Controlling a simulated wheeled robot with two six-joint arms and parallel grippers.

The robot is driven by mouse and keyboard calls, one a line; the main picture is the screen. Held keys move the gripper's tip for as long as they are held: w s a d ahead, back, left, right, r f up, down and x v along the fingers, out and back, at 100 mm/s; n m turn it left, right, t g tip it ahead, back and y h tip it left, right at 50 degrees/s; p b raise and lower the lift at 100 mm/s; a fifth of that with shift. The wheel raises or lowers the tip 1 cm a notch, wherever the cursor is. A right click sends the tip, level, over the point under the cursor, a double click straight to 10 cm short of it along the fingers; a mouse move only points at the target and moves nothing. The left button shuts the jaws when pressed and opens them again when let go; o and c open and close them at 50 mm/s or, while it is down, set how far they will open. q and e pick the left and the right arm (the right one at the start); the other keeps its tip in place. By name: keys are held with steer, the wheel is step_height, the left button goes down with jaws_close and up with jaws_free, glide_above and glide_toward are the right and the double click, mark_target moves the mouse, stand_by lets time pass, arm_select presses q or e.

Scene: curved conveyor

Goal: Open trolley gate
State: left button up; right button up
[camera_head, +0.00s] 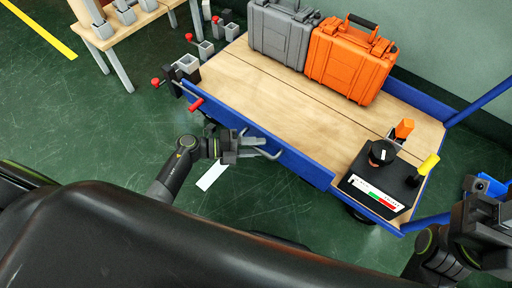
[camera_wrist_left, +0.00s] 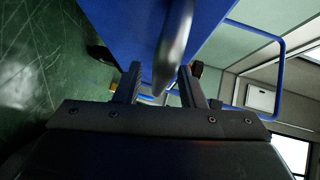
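The trolley (camera_head: 285,100) has a wooden deck and blue edging. Its blue gate panel (camera_head: 305,168) runs along the near side, with a grey metal handle (camera_head: 272,137) on its outer face. My left gripper (camera_head: 262,147) is at this handle. In the left wrist view, its two dark fingers (camera_wrist_left: 160,85) are apart, and the handle bar (camera_wrist_left: 174,45) shows in the gap between them. I cannot tell whether they touch the bar. The blue panel (camera_wrist_left: 130,25) lies close ahead. My right gripper (camera_head: 487,235) is at the lower right, away from the gate; its fingers are unclear.
A grey case (camera_head: 281,32) and an orange case (camera_head: 349,60) stand at the deck's back. A black control box (camera_head: 380,185) sits at the right end. Red-handled clamps (camera_head: 186,70) are near the left corner. Green floor (camera_head: 110,130) is free at left.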

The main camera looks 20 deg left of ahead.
arm_select(q)
steer(key=shift+w+d, duration=0.1)
steer(key=shift+d, duration=0.05)
steer(key=shift+c, duration=0.2)
jaws_close()
steer(key=shift+f, duration=0.1)
